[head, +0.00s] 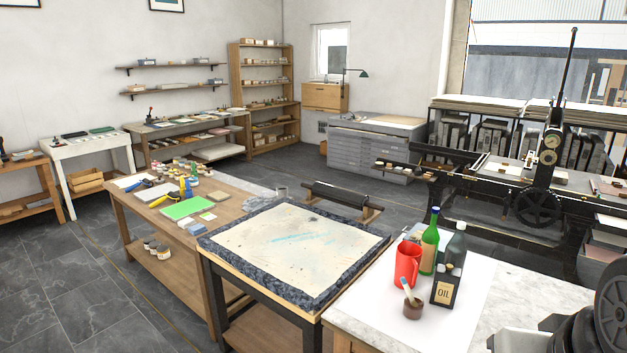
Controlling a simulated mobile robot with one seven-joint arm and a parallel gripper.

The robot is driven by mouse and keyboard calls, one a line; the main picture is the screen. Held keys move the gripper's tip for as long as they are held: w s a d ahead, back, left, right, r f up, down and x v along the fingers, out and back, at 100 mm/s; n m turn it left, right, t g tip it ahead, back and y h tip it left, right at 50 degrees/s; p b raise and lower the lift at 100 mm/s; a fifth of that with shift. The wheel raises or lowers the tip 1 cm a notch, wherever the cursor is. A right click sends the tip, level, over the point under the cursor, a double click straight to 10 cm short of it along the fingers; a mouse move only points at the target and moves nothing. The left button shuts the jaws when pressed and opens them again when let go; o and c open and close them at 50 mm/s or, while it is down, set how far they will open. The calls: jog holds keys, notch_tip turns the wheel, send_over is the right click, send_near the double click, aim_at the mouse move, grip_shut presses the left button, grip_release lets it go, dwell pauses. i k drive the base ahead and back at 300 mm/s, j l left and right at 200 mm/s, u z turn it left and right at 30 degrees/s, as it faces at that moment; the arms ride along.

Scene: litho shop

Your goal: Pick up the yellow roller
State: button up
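A small yellow item (158,201), which looks like the yellow roller, lies on the wooden worktable (236,203) at the left centre. It is too small to make out its handle and drum clearly. A blue item lies close by on its left, and a green sheet (183,208) lies to its right, nearer the front. My gripper is not in view; dark and grey parts at the lower right corner look like part of my arm.
A stone slab (297,292) on a stand adjoins the worktable. A front right table (462,310) holds a red jug (407,263), a green bottle (430,241), a dark bottle and an oil tin (444,289). A press (538,208) stands at right. Floor at left (75,270) is clear.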

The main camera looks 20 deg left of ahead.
aim_at(162, 201)
jog(key=u, duration=1.65)
